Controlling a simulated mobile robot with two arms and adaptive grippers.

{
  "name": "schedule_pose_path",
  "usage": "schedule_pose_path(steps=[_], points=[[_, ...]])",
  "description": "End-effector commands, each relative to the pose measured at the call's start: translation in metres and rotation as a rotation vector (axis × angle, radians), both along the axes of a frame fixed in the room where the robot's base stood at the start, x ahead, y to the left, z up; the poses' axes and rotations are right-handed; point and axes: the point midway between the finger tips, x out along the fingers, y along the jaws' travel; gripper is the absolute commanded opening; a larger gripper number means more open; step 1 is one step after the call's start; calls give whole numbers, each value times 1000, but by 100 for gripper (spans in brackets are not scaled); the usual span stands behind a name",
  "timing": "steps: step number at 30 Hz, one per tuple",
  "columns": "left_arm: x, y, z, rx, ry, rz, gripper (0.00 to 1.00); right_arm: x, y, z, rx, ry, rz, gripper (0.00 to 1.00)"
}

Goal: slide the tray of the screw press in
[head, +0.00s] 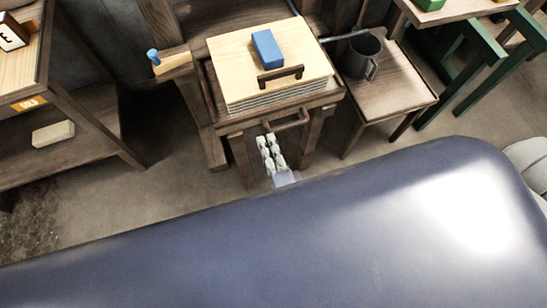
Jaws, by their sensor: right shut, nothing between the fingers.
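The wooden tray (236,125) of the screw press shows at the top centre, with a bar handle (291,122) on its front edge. A stack of sheets and a pale board (235,62) lie on it. The board has a dark handle (281,76) and a blue block (267,47) on top. My right gripper (267,140) is shut and empty, just in front of the tray at the left part of the bar handle. Whether it touches the handle I cannot tell. My left gripper is not in view. The press's upper part is out of frame.
A small wooden table (398,88) with a dark mug (362,55) stands close on the right. A wooden shelf (75,150) with a pale block (53,134) is at the left. Bare floor (165,190) lies between shelf and press.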

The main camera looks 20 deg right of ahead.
Motion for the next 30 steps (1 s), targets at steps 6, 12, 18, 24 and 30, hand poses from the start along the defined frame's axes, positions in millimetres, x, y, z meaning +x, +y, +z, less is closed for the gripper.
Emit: schedule_pose_path(steps=[6, 12, 18, 24, 30], points=[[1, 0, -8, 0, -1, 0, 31, 42, 2, -1, 0, -1, -1, 0], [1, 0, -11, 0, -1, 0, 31, 60, 2, -1, -3, 1, 0, 0], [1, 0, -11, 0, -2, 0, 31, 63, 2, -1, -3, 2, 0, 0], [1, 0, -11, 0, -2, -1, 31, 63, 2, -1, -3, 2, 0, 0], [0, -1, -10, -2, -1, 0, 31, 63, -6, 0, -4, 1, 0, 0]])
